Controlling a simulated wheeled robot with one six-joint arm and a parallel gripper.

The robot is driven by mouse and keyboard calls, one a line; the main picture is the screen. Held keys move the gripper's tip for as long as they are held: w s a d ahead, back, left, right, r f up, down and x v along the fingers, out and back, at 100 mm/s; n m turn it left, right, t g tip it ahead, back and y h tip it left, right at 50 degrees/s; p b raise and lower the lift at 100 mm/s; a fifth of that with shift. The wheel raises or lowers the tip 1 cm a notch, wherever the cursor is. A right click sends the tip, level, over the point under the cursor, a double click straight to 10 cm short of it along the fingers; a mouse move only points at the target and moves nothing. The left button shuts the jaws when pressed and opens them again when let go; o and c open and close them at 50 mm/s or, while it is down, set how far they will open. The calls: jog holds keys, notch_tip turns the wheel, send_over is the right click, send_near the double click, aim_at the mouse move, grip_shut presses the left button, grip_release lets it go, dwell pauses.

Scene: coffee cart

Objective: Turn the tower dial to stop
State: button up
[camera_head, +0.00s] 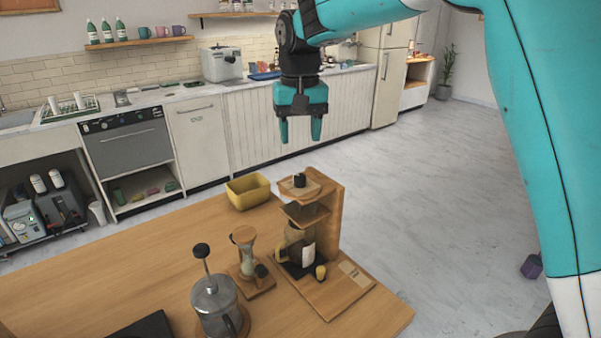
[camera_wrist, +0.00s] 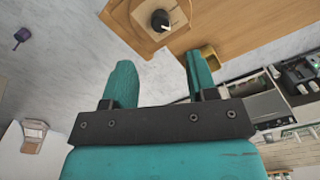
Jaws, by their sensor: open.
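The tower dial (camera_head: 299,180) is a small black knob on top of a wooden tower (camera_head: 330,215) at the table's right end. In the wrist view the dial (camera_wrist: 160,20) shows a pale pointer mark toward the lower right of the picture. No stop marking is readable. My gripper (camera_head: 300,131) is open and empty, pointing down above the dial and apart from it. In the wrist view my gripper's fingers (camera_wrist: 160,66) frame bare floor, with the dial beyond their tips near the top edge. A glass carafe (camera_head: 297,248) stands inside the tower.
A yellow bin (camera_head: 248,191) stands just left of the tower. A wooden stand with a glass piece (camera_head: 247,260) and a French press (camera_head: 215,300) stand nearer, to the left. The table's left part (camera_head: 90,270) is mostly clear. A kitchen counter (camera_head: 215,88) runs behind.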

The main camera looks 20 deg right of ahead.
aim_at(300, 175)
notch_tip(300, 175, down, 10)
jog(key=shift+p, duration=0.85)
jog(key=shift+c, duration=0.5)
jog(key=c, duration=0.8)
jog(key=shift+c, duration=0.2)
jog(key=shift+n, duration=0.3)
jog(key=n, duration=0.5)
jog(key=shift+n, duration=0.3)
jog(key=n, duration=0.5)
jog(key=shift+r+n+p, duration=0.1)
jog(key=shift+n+p, duration=0.2)
jog(key=shift+p, duration=0.1)
